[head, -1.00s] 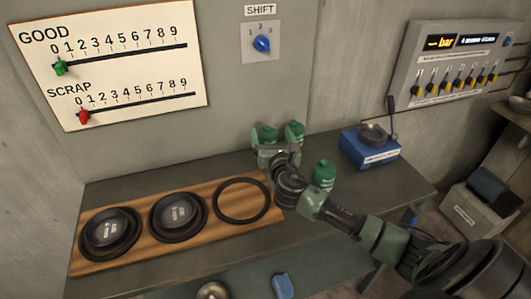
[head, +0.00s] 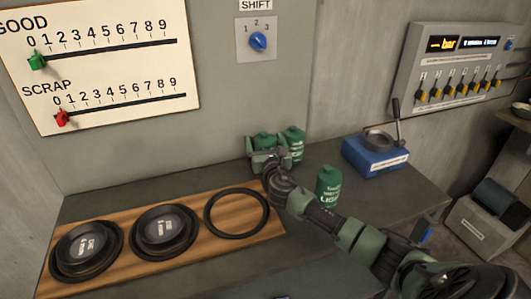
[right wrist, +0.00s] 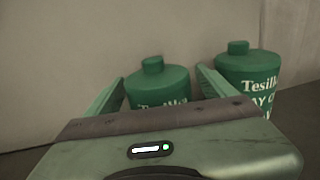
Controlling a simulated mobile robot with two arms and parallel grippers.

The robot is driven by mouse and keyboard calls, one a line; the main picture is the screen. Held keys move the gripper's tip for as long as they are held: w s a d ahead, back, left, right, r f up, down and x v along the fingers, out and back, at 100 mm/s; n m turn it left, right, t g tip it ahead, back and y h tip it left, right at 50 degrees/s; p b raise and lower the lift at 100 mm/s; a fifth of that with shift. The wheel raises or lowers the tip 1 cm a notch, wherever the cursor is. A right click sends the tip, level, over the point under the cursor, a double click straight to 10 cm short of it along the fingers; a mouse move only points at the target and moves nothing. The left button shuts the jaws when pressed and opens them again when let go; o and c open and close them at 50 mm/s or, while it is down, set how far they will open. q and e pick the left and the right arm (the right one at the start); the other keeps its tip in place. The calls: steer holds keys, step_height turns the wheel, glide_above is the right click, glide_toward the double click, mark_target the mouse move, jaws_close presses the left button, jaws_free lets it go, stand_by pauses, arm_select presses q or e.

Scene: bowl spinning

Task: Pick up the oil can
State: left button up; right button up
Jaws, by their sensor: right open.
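Several green oil cans stand on the bench. One back can (head: 264,138) is at the wall, and it also shows in the right wrist view (right wrist: 160,84). Another back can (head: 294,140) stands just right of it and shows at the right in the wrist view (right wrist: 248,75). A third can (head: 328,185) stands nearer, right of my right forearm. My right gripper (head: 264,147) is open, with its fingers on either side of the left back can. Whether they touch it is not clear. The can's lower part is hidden by the gripper. My left gripper is out of view.
A wooden board (head: 185,211) at the left holds two black round pieces and an empty black ring (head: 237,212). A blue device (head: 375,154) with a lever stands at the back right. The wall is close behind the cans.

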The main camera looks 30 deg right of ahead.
steer(key=shift+w+d, duration=0.2)
steer(key=shift+w, duration=0.4)
steer(key=c, duration=1.8)
steer(key=shift+r, duration=0.1)
jaws_close()
